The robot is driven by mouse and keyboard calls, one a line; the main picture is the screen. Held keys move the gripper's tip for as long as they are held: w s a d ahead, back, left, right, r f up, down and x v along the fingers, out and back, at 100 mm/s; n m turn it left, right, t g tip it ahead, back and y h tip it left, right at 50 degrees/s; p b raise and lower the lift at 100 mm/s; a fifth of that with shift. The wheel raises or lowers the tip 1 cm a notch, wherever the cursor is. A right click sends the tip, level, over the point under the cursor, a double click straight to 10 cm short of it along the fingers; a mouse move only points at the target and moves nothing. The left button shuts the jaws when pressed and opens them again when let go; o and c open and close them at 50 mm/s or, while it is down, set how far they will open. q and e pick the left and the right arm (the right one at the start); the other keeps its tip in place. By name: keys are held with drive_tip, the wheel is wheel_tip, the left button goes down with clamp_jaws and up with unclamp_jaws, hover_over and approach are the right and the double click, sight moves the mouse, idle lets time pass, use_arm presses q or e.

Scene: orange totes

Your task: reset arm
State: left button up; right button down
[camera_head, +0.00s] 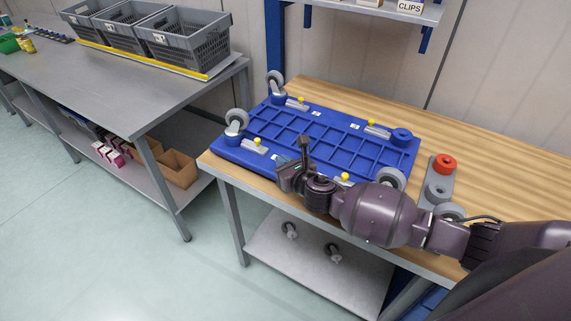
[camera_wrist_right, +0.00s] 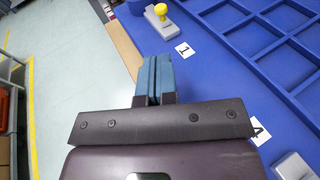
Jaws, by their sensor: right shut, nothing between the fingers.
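My right arm comes in from the right in the head view. Its gripper (camera_head: 304,150) is over the near edge of a blue ribbed dolly base (camera_head: 300,128) on the wooden workbench. In the right wrist view the gripper's blue fingertips (camera_wrist_right: 154,76) are together with nothing between them. They are above the near edge of the blue base, by the bench edge. I cannot tell the exact height. My left gripper is in neither view.
The base carries grey casters (camera_head: 236,120) and yellow-knobbed clamps (camera_head: 256,145). A grey holder with a red ring (camera_head: 444,164) stands to its right. A metal table (camera_head: 105,85) with grey crates (camera_head: 186,36) is at left. Open floor (camera_head: 80,240) lies in front.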

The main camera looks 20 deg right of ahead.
drive_tip(key=shift+s+d+r, duration=0.1)
drive_tip(key=shift+s, duration=0.55)
drive_tip(key=s+a+m+y, duration=0.1)
drive_tip(key=s+m, duration=0.2)
drive_tip(key=m, duration=1)
drive_tip(key=s+a+m, duration=0.1)
drive_tip(key=s+m, duration=0.3)
drive_tip(key=m, duration=0.8)
drive_tip(key=s+d+f+m+g+h, duration=0.1)
drive_tip(key=s+d+f+m, duration=0.1)
drive_tip(key=s+f+m, duration=0.2)
drive_tip(key=s+d+f+m+g+h, duration=0.1)
drive_tip(key=s+d+f+m, duration=0.2)
drive_tip(key=s, duration=0.7)
drive_tip(key=s+d+f+m+g+h+b, duration=0.1)
drive_tip(key=s+d+f+m+h, duration=0.1)
drive_tip(key=s+f+m, duration=0.3)
drive_tip(key=shift+s+d+f+g, duration=0.4)
drive_tip(key=shift+s+d+f, duration=0.4)
drive_tip(key=shift+s, duration=0.3)
